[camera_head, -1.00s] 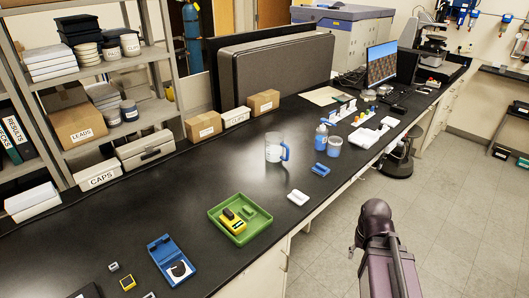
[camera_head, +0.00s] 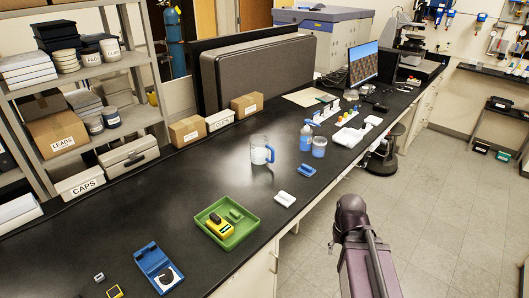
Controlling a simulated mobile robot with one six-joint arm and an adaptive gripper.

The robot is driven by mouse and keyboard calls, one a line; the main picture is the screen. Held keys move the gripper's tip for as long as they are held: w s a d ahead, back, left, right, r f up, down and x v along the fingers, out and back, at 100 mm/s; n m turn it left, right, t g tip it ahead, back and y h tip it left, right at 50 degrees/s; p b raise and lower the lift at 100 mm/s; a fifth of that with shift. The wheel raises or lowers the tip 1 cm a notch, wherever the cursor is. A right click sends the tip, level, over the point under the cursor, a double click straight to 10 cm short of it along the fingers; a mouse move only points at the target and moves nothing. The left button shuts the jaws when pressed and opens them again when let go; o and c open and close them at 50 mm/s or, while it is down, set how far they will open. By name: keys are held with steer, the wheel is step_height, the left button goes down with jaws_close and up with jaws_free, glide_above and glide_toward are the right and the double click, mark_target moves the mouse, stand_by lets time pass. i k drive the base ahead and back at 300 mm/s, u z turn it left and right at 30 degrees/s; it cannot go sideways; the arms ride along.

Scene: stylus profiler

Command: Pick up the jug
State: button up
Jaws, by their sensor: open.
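The jug (camera_head: 258,151) is clear with a blue handle on its right side. It stands upright on the black bench top, around the middle of the bench, and looks empty. My arm shows at the lower right, over the floor in front of the bench and well apart from the jug. My gripper cannot be made out. Nothing touches the jug.
Right of the jug are a blue-capped bottle (camera_head: 306,137), a blue-white jar (camera_head: 319,147), a blue block (camera_head: 306,170) and a white dish (camera_head: 285,199). A green tray (camera_head: 245,231) lies nearer. Boxes (camera_head: 186,131) stand behind. Bench between jug and tray is clear.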

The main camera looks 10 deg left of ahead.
mark_target(260, 147)
steer(key=z, duration=0.05)
steer(key=i, duration=0.95)
steer(key=u, duration=0.1)
